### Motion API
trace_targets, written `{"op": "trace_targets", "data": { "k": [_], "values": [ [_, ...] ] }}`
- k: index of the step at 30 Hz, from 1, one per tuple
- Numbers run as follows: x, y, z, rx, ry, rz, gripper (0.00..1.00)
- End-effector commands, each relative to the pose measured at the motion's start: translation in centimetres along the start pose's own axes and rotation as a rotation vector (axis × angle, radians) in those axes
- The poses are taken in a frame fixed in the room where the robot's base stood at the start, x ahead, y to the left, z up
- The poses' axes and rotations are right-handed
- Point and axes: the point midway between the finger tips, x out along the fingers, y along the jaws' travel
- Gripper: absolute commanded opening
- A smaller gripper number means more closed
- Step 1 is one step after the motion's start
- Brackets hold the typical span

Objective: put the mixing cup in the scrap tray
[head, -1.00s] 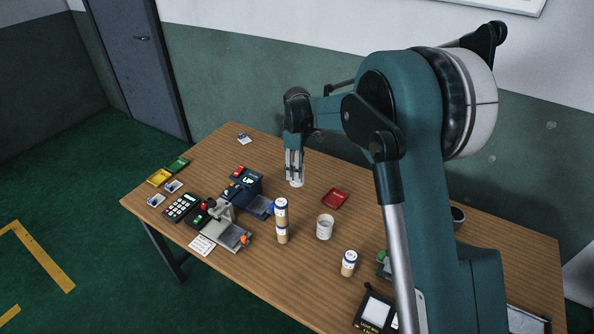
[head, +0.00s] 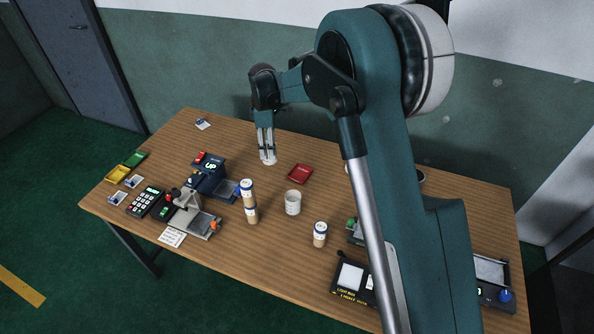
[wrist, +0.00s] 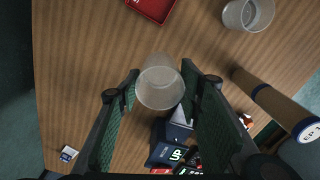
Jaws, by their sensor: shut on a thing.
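My gripper (head: 266,154) is shut on a small translucent mixing cup (head: 268,161). In the wrist view the cup (wrist: 160,84) sits between the two green-padded fingers (wrist: 163,100), with its round rim towards the camera. The cup appears to be held above the table, left of a small red tray (head: 300,174). I take this tray for the scrap tray, but no label is readable. The red tray shows empty at the top of the wrist view (wrist: 153,8), apart from the cup.
A blue device (head: 208,172) marked UP is left of my gripper. Yellow (head: 117,173) and green (head: 135,159) trays lie far left.

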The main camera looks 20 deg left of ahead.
Motion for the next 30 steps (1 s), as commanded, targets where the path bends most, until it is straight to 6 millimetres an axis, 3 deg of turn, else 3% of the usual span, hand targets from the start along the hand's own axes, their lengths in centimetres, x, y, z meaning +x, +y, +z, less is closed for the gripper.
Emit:
{"op": "trace_targets", "data": {
  "k": [9, 15, 21, 30],
  "values": [
    [-0.4, 1.2, 6.8, -0.224, 0.0, 0.0, 0.24],
    [-0.5, 1.6, 10.2, -0.349, 0.0, 0.0, 0.24],
    [-0.6, 1.7, 11.9, -0.416, 0.0, 0.0, 0.24],
    [-0.6, 1.8, 12.3, -0.43, 0.0, 0.0, 0.24]
  ]
}}
